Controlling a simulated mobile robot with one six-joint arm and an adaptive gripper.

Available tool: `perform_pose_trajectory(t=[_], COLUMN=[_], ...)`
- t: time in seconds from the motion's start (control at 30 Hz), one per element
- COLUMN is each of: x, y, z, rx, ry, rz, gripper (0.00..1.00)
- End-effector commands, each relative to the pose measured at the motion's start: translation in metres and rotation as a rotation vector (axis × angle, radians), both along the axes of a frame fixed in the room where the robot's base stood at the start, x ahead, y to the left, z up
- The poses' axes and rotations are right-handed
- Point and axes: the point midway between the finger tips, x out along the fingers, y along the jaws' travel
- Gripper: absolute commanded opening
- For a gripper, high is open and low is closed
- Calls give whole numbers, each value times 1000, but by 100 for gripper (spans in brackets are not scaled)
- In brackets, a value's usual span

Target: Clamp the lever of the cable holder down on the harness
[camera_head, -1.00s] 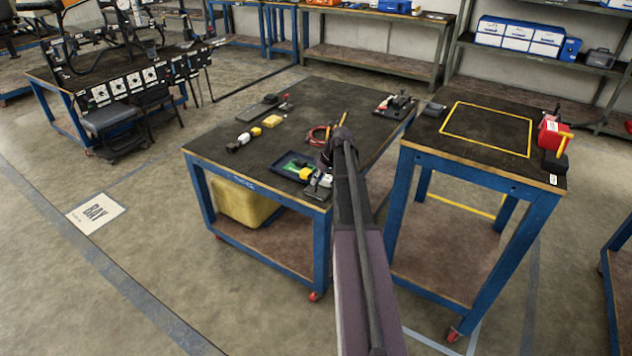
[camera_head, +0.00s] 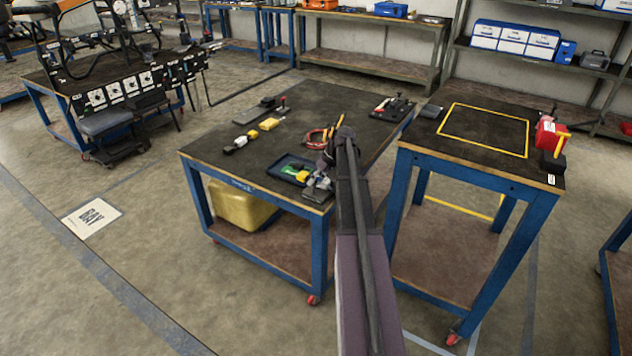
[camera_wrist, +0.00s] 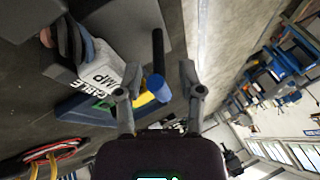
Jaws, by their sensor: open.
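In the wrist view, the cable holder (camera_wrist: 108,72) is a block with a white "CABLE CLAMP" label on a grey plate. Its lever (camera_wrist: 158,55), a black rod with a blue end, sticks up from the plate. My gripper (camera_wrist: 155,80) is open, with one finger on each side of the lever's blue end; whether either finger touches it I cannot tell. Dark, bluish and orange cables (camera_wrist: 72,38), apparently the harness, lie at the holder's upper left. In the head view, my gripper (camera_head: 318,188) is at the middle table's front right corner, and my arm partly hides the holder.
The middle table (camera_head: 225,160) also carries a dark tray (camera_head: 284,169), a red cable loop (camera_head: 318,136), yellow blocks and small tools. A second table (camera_head: 480,150) with a yellow outline and a red box (camera_head: 548,137) stands close on the right. The table's left part has free room.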

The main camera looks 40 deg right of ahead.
Motion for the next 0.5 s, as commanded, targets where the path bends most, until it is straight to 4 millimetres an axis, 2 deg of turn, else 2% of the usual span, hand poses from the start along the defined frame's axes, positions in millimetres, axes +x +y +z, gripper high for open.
perform_pose_trajectory(t=[0.27, 0.5], x=[-1, -4], y=[1, 8], z=[1, 3], rx=[-20, -105], ry=[-9, -43], rz=[-2, -1], gripper=[52, 52])
